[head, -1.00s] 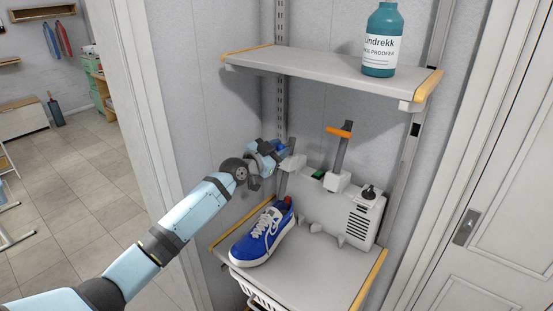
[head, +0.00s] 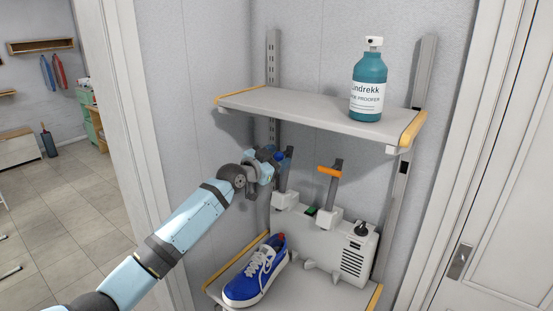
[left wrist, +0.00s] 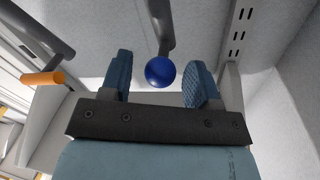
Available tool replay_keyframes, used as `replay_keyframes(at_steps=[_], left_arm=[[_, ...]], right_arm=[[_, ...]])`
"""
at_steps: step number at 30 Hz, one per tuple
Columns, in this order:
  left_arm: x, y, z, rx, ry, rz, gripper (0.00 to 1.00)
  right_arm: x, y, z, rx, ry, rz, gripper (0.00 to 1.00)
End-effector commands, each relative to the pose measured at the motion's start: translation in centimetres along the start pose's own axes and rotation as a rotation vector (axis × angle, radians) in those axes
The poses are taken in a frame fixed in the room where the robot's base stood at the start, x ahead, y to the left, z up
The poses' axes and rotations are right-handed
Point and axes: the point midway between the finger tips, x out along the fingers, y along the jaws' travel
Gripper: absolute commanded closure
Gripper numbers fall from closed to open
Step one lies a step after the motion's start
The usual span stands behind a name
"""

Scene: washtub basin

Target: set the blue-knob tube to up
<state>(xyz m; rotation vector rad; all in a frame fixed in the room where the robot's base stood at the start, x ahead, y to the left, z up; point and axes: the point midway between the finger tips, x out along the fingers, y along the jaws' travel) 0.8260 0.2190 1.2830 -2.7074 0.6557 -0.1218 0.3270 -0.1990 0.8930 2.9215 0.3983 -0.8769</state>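The blue-knob tube (head: 283,178) stands close to upright on a white block at the left end of a white dryer unit (head: 324,243). Its blue knob (left wrist: 160,71) shows in the left wrist view between the two fingers of my left gripper (left wrist: 162,88). The fingers are apart, with a clear gap to the knob on the left and a smaller one on the right. In the head view the left gripper (head: 270,160) is beside the tube's top and partly hides the knob. My right gripper is not in view.
A second tube with an orange knob (head: 329,171) stands upright to the right. A blue shoe (head: 257,278) sits in front of the unit on the lower shelf. The upper shelf (head: 300,112) with a teal bottle (head: 367,88) is above. A black dial (head: 361,229) is at the unit's right end.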

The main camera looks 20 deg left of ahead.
Motion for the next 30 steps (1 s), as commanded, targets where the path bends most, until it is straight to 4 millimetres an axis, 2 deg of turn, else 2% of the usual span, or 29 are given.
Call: replay_keyframes(at_steps=[5, 8, 11, 21, 25, 30], left_arm=[[-0.2, 0.0, 0.1, 0.0, -0.001, 0.0, 0.44], [-1.2, 0.1, 0.3, 0.0, -0.001, 0.0, 0.44], [-2.9, 0.1, 0.4, 0.001, -0.001, 0.0, 0.44], [-10.5, 0.1, 0.4, 0.002, -0.002, 0.0, 0.44], [-12.5, 0.0, 0.2, 0.001, -0.001, -0.001, 0.44], [-13.7, 0.0, 0.1, 0.001, -0.001, 0.0, 0.44]], right_arm=[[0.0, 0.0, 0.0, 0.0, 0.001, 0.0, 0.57], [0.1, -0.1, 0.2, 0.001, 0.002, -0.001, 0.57], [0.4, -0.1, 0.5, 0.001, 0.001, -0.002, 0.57], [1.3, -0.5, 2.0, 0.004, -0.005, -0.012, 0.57], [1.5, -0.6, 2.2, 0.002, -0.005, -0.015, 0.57], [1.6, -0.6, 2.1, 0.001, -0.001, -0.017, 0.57]])
